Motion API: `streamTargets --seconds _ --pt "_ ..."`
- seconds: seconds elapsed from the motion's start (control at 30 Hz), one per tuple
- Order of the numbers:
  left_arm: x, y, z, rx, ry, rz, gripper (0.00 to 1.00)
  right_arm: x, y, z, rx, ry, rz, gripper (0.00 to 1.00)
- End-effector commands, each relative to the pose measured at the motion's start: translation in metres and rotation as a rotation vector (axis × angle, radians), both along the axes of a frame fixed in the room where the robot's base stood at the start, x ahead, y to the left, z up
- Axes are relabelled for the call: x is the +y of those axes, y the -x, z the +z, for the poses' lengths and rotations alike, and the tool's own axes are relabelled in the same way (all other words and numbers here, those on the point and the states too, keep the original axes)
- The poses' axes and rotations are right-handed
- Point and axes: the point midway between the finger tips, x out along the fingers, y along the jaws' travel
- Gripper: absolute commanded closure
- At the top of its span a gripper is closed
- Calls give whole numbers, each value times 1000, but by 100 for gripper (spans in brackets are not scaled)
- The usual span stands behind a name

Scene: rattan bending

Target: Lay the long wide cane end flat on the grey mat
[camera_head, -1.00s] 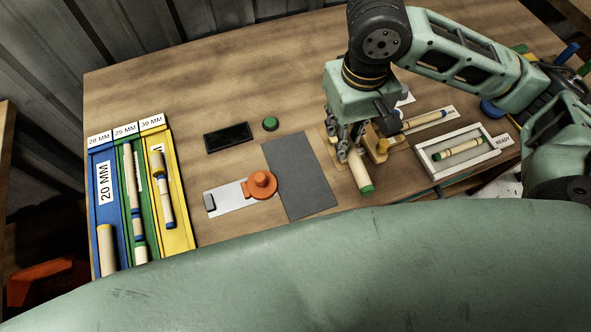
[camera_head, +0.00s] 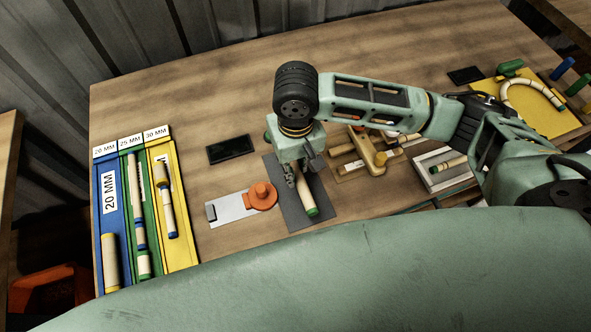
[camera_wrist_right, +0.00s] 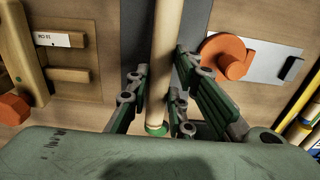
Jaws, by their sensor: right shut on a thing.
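The grey mat (camera_head: 288,213) lies on the bench at centre and runs behind the cane in the right wrist view (camera_wrist_right: 190,28). My right gripper (camera_head: 296,172) is over the mat, shut on a pale cane end (camera_head: 306,193) with a green tip. In the right wrist view the cane (camera_wrist_right: 167,45) runs lengthwise between the fingers (camera_wrist_right: 162,95), roughly along the mat. I cannot tell whether the cane touches the mat or hangs just above it. My left gripper is out of view.
An orange knob (camera_head: 262,194) on a pale plate stands left of the mat. A wooden fixture (camera_head: 370,152) with cane pieces is to the right, beside a white tray (camera_head: 424,172). Blue, green and yellow racks (camera_head: 186,238) hold canes at far left. A yellow board (camera_head: 545,120) carries a bent cane.

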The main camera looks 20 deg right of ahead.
Motion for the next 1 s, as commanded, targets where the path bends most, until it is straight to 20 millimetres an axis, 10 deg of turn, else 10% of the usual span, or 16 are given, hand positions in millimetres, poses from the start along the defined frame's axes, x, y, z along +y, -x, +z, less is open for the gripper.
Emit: streamTargets --seconds 0.67,0.7,1.0 --pt "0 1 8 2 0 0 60 -1 1 -41 1 1 0 100" --pt "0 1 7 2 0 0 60 -1 0 -42 0 1 0 77" --pt "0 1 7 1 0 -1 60 -1 0 -41 0 1 0 61"
